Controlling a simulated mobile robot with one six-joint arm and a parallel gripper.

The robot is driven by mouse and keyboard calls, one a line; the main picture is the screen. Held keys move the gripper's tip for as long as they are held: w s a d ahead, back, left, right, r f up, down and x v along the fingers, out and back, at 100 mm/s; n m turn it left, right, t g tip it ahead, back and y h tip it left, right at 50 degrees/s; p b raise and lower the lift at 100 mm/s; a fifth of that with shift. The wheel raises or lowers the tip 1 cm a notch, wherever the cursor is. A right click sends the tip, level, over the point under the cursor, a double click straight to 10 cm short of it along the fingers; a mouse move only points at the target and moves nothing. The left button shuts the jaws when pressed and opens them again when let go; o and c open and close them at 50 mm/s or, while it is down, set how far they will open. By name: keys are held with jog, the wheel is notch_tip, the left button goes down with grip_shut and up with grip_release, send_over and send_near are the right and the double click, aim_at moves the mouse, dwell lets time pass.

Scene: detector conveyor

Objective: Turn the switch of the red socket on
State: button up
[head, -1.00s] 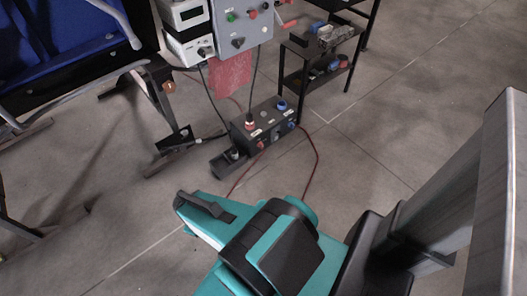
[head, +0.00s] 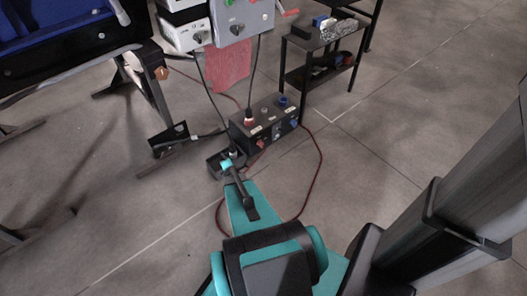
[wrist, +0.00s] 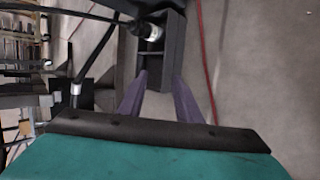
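The black socket box (head: 282,119) stands on the floor in the head view. The red socket (head: 249,120) is on its top at the left, with a black cable rising from it. A small red part (head: 260,143), possibly its switch, shows on the front face. Its setting is too small to tell. My gripper (wrist: 160,76) is open and empty in the wrist view, its two fingers apart. Beyond the fingertips lies a small black open box (wrist: 172,25) with a grey cable connector (wrist: 147,31). The red socket cannot be made out in the wrist view.
A blue socket (head: 283,101) and a blue part (head: 293,123) are on the same socket box. A red cable (head: 319,160) loops over the floor. A grey control panel (head: 240,22) hangs above, and a black shelf (head: 320,65) stands behind right. Floor is clear to the right.

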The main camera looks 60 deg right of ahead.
jog(key=d+f+n+t+h+b, duration=0.1)
jog(key=d+f+n+t+b, duration=0.2)
jog(key=d, duration=0.5)
jog(key=n+t+b, duration=0.5)
jog(key=n+b, duration=0.4)
jog(key=n, duration=0.2)
send_near(263, 145)
jog(key=w+a, duration=0.2)
jog(key=w, duration=0.1)
jog(key=s+d+n+t+y+b, duration=0.1)
jog(key=s+n+t+b, duration=0.1)
jog(key=s+n, duration=0.4)
jog(key=shift+s+d+f+y+b, duration=0.3)
jog(key=shift+s+f+b, duration=0.2)
jog(key=shift+s, duration=0.5)
jog(key=shift+w, duration=0.1)
jog(key=b+x, duration=0.4)
jog(key=x, duration=0.9)
jog(key=shift+w+d+r, duration=0.15)
jog(key=shift+w+r, duration=0.05)
jog(key=shift+w, duration=0.15)
